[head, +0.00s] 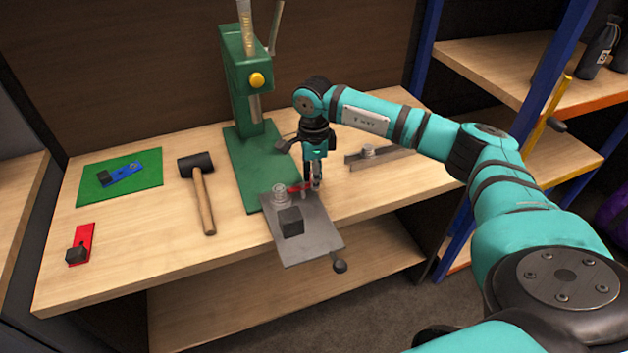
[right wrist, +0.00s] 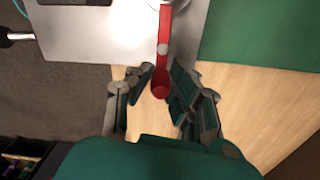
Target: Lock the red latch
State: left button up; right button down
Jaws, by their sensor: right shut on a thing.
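The red latch (head: 298,187) is a short red bar on a grey metal plate (head: 316,249) at the front of the green press. In the right wrist view the red latch (right wrist: 163,38) runs from a round metal piece at the plate's edge, and its rounded end lies between my fingers. My right gripper (head: 314,183) points down at the latch's right end and is shut on it. It also shows in the right wrist view (right wrist: 160,82), with a finger on each side of the latch end. My left gripper is not in view.
The green press (head: 243,90) stands behind the plate. A mallet (head: 203,198), a red piece with a black knob (head: 82,243) and a green mat (head: 94,187) lie left. A metal bar (head: 392,153) lies right.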

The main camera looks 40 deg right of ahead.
jog(key=shift+w, duration=0.1)
dwell(0.5)
jog(key=c, duration=1.2)
grip_release()
jog(key=shift+r, duration=0.1)
notch_tip(320, 180, up, 12)
